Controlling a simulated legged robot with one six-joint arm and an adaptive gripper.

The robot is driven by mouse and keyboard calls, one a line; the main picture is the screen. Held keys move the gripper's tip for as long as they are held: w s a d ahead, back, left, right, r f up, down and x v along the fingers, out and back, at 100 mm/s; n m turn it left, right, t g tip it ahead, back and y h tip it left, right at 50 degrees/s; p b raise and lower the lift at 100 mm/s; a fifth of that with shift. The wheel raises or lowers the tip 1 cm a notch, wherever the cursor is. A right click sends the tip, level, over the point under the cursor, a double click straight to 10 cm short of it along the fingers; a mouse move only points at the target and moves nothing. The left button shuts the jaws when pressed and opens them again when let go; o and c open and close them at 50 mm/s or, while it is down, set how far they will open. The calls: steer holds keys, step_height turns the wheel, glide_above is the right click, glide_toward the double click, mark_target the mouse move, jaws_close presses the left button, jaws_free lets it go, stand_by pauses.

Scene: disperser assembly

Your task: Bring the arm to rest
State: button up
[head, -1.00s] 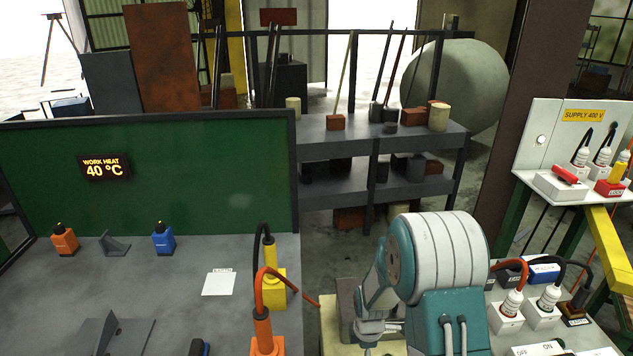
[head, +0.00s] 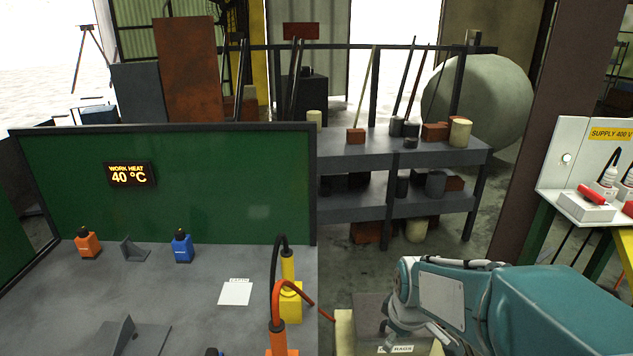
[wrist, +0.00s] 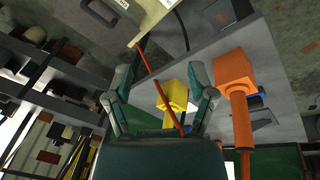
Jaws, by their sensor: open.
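My gripper (wrist: 162,92) shows in the wrist view with its two teal fingers spread apart and nothing seen held between them. In the head view my arm lies low at the lower right, and I cannot make out the fingers there. A yellow connector (wrist: 173,94) and an orange connector (wrist: 236,78) appear beyond the fingers in the wrist view, the orange one to the right. A red cable (wrist: 148,62) crosses the view between the fingers; I cannot tell whether it touches them.
The grey workbench (head: 200,285) carries the yellow connector (head: 289,300), an orange block (head: 88,245) and a blue block (head: 182,248). A green screen (head: 230,190) stands behind. A rags box (head: 370,318) is beside my arm. Shelves (head: 440,155) stand behind; a supply panel (head: 575,160) is right.

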steer(key=s+r+m+t, duration=0.2)
steer(key=s+r+m, duration=0.7)
steer(key=s, duration=0.6)
steer(key=shift+s+r+t, duration=0.3)
steer(key=shift+r+t, duration=0.1)
steer(key=shift+r, duration=0.7)
